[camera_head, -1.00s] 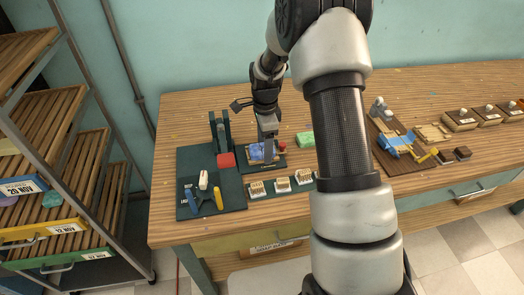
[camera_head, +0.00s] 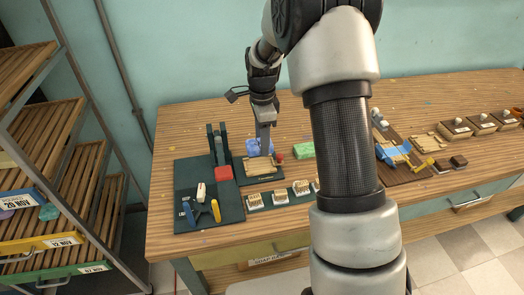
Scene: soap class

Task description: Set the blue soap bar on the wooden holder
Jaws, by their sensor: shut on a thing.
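My gripper (camera_head: 266,152) points down over the dark mat in the middle of the table. It is shut on the blue soap bar (camera_head: 252,147), which shows on both sides of the fingers, just behind a light wooden piece. The fingers hide the middle of the bar. This light wooden piece (camera_head: 254,168) looks like a holder and lies on the mat with its top mostly bare. I cannot tell the exact height of the bar above it.
A red block (camera_head: 223,172) is left of the wooden piece, and a green block (camera_head: 303,150) is to the right. Several small pale blocks (camera_head: 254,201) stand in front. My arm hides part of the table. A shelf rack (camera_head: 70,200) stands at left.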

